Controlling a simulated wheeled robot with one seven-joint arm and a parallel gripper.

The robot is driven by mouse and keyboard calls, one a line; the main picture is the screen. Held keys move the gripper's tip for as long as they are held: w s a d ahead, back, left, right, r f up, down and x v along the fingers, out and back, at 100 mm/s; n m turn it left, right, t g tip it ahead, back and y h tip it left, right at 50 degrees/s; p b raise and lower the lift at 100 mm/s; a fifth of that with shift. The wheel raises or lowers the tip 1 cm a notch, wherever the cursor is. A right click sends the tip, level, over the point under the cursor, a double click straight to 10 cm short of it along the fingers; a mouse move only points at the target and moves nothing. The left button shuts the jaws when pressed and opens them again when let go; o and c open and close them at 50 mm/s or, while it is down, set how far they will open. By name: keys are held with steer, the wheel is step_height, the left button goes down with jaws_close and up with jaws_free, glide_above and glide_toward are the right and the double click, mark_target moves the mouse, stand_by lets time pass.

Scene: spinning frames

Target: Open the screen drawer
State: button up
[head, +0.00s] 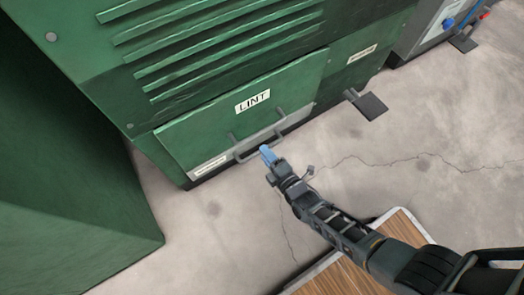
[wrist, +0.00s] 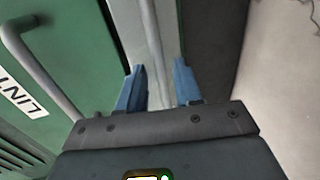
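The green machine has a panel labelled LINT (head: 252,101) with a pale grey strip (head: 210,165) along its lower edge, bearing a small white label too small to read. A grey bar handle (head: 243,157) stands out near that strip. My gripper (head: 267,153) is at this handle, low above the floor. In the wrist view, my gripper (wrist: 160,68) has its two blue fingers apart. A thin grey bar (wrist: 150,22) runs down toward the gap between them; I cannot tell whether they touch it. Another curved grey handle (wrist: 38,70) is left of the fingers, beside the LINT label.
A large green block (head: 65,190) stands at the left. A flat dark foot (head: 370,106) sticks out from the machine at the right. A wood-topped platform (head: 345,275) lies at the bottom. The cracked concrete floor (head: 430,170) is clear in front.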

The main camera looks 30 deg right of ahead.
steer(key=shift+b+x, duration=0.55)
steer(key=shift+x, duration=1)
jaws_close()
